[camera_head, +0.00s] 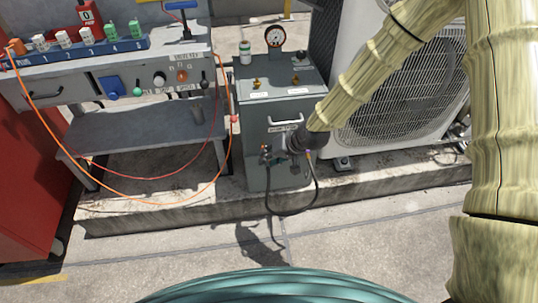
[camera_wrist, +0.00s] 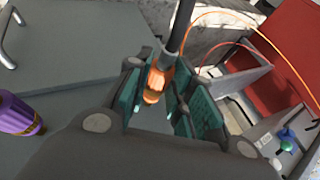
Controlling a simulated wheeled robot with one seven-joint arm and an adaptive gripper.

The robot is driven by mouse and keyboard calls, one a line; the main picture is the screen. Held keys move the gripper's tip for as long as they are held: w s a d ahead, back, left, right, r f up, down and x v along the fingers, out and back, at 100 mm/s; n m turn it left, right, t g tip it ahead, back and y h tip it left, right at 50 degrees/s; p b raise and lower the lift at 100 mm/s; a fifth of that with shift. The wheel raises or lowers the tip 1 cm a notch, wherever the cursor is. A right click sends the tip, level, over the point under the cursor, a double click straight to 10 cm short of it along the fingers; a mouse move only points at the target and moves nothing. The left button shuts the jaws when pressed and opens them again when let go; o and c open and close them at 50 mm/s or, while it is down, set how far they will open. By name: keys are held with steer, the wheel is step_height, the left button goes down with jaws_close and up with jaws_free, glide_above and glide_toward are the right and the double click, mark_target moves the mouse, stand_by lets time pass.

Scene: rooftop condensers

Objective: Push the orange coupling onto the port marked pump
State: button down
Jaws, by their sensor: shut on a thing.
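In the wrist view, the orange coupling (camera_wrist: 155,84) sits between the green-padded fingers of my gripper (camera_wrist: 154,98), which is shut on it. A black hose (camera_wrist: 182,27) runs up from the coupling. In the head view, my gripper (camera_head: 297,142) is at the front of the grey cabinet (camera_head: 256,130), and the hose (camera_head: 290,214) hangs in a loop below it. A white label (camera_head: 285,127) on the cabinet front is too small to read. I cannot make out the port marked pump; my gripper covers part of that front.
A purple fitting (camera_wrist: 16,114) stands left of my gripper in the wrist view. A gauge (camera_head: 275,37) and a small bottle (camera_head: 245,52) stand on the cabinet. A condenser (camera_head: 400,115) is at right, a workbench (camera_head: 60,85) at left. An orange cable (camera_head: 75,185) loops below the bench.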

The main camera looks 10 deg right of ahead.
steer(key=shift+s, duration=0.4)
steer(key=shift+s, duration=0.25)
steer(key=shift+s+p, duration=0.4)
steer(key=shift+s, duration=0.1)
steer(key=shift+s, duration=0.25)
steer(key=shift+s, duration=0.45)
